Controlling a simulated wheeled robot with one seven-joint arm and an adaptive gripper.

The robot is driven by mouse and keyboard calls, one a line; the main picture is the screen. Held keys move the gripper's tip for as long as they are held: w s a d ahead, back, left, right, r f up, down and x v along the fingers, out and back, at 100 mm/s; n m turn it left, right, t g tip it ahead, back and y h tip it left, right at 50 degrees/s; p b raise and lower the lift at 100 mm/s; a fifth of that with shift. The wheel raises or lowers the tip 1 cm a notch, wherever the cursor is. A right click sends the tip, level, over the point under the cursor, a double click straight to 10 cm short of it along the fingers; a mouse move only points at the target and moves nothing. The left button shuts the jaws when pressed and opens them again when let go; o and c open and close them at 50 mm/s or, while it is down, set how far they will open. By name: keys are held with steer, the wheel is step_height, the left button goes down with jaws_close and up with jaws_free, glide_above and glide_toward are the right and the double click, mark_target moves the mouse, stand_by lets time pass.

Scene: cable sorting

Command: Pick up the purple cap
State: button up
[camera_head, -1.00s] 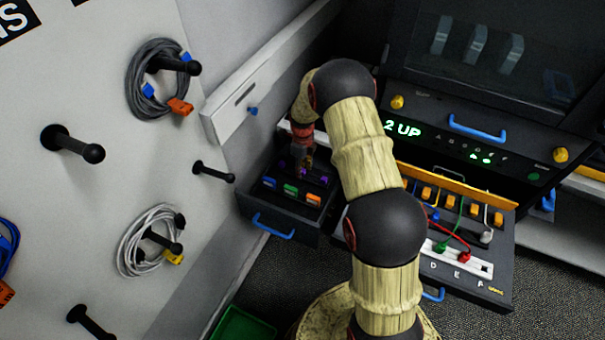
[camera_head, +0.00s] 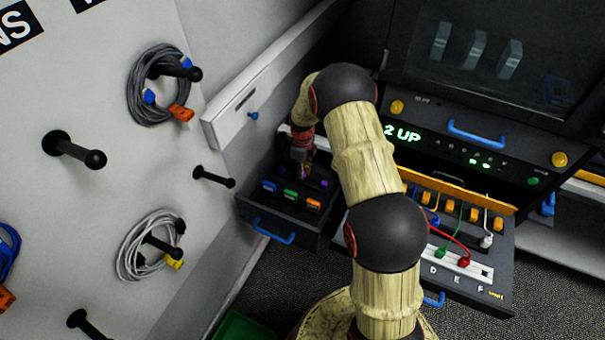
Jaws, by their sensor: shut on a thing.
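My gripper (camera_head: 303,171) points down into the open dark drawer (camera_head: 283,222). It is small in the picture and partly hidden by its own wrist. It is shut on a purple cap (camera_head: 304,177), of which only a little shows at the fingertips. I cannot tell whether this cap is clear of the drawer's insert. Another purple cap (camera_head: 324,184) sits in the back row to the right of the gripper.
Blue (camera_head: 269,186), green (camera_head: 290,195) and orange (camera_head: 313,205) caps fill the drawer's front row. On the right, an open tray (camera_head: 433,283) holds coloured plugs and cables. Coiled cables (camera_head: 140,100) hang on wall pegs at left.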

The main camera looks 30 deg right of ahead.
step_height(320, 180, up, 3)
steer(key=shift+w+p, duration=0.1)
steer(key=shift+p, duration=0.45)
steer(key=s+a+r+p, duration=0.3)
steer(key=s+r+p, duration=0.3)
steer(key=s+r, duration=0.6)
steer(key=shift+s+r, duration=0.4)
steer(key=shift+s, duration=0.5)
